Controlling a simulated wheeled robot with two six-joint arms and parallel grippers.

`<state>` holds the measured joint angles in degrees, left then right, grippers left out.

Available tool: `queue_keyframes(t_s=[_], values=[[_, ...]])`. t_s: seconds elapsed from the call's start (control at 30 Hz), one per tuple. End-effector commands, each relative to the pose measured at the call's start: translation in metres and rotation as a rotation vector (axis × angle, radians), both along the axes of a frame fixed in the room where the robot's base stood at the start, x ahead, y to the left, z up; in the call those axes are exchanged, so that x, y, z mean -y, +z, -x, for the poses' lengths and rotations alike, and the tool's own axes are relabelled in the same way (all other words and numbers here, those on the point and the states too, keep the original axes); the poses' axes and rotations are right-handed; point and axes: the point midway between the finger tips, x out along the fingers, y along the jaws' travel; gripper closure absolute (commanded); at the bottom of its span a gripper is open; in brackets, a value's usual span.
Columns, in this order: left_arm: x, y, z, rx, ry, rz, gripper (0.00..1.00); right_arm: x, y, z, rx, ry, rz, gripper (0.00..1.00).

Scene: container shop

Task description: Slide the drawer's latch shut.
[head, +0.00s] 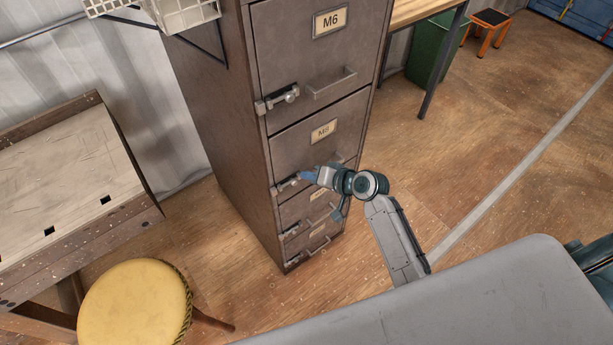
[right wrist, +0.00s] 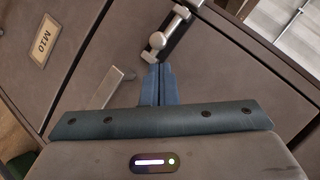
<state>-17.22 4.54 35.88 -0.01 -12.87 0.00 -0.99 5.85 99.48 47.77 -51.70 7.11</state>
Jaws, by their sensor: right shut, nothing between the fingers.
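The drawer latch (right wrist: 172,36) is a metal slide with a bright round knob, fixed to the front of a grey-brown cabinet near its edge. In the right wrist view it lies just beyond my fingertips. A drawer label (right wrist: 40,46) there reads M10. In the head view a latch (head: 288,184) is at the left edge of the cabinet, partly beside my gripper. My right gripper (head: 307,177) is shut and empty, its blue fingers (right wrist: 157,85) together, very close to the latch knob. I cannot tell whether they touch. My left gripper is not in view.
The cabinet (head: 225,130) has several drawers, with another latch (head: 280,98) on the M6 drawer above. A drawer handle (right wrist: 115,88) is left of my fingers. A yellow stool (head: 130,305) and wooden bench (head: 70,190) stand left.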

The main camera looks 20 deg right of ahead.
Motion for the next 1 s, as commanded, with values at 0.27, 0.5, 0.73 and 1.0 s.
queue_keyframes(t_s=[0.27, 0.5, 0.73, 1.0], values=[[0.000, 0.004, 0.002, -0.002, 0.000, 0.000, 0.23, -0.011, -0.011, 0.000, 0.001, 0.000, 0.002, 1.00], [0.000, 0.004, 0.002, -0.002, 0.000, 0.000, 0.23, -0.011, -0.011, 0.001, 0.001, 0.000, 0.002, 1.00], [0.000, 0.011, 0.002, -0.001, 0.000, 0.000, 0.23, -0.026, -0.009, 0.006, 0.000, 0.000, -0.003, 1.00], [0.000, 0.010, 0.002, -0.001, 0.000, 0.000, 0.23, -0.030, -0.011, 0.007, 0.001, 0.000, 0.002, 1.00]])
